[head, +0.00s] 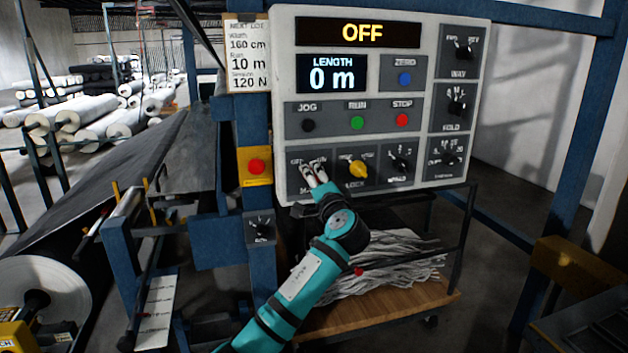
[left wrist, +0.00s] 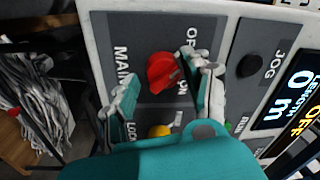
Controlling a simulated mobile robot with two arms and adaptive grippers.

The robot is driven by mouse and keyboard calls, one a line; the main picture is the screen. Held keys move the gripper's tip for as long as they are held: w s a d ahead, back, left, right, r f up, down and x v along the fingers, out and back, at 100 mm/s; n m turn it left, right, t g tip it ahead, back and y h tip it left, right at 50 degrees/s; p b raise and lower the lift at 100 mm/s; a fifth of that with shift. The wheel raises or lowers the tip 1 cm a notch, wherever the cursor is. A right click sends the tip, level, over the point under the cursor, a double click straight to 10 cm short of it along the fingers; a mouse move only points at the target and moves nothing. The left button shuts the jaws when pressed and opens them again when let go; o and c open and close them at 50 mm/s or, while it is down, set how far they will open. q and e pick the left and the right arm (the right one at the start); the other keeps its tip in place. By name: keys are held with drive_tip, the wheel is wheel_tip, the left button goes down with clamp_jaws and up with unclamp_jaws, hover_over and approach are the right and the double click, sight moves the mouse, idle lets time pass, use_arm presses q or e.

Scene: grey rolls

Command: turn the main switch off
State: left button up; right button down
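The red main switch knob (left wrist: 163,73) sits on its grey plate marked MAIN, OFF and ON in the left wrist view. I cannot tell exactly where it points. My left gripper (left wrist: 168,76) is open, with one finger on each side of the knob and gaps showing between. In the head view the left gripper (head: 313,171) is at the MAIN plate (head: 294,183), at the panel's lower left, and hides the knob. The top display (head: 362,33) reads OFF and the length display (head: 332,75) reads 0 m. My right gripper is not in view.
The yellow lock knob (head: 358,169) is just right of the MAIN plate. JOG, RUN and STOP buttons (head: 402,120) are above. A red button on a yellow box (head: 256,167) is on the blue post. A wooden-shelved cart (head: 380,308) with grey strips stands below.

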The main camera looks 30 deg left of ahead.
use_arm(q)
drive_tip(key=shift+o, duration=0.5)
drive_tip(key=shift+r, duration=0.15)
drive_tip(key=v, duration=1.2)
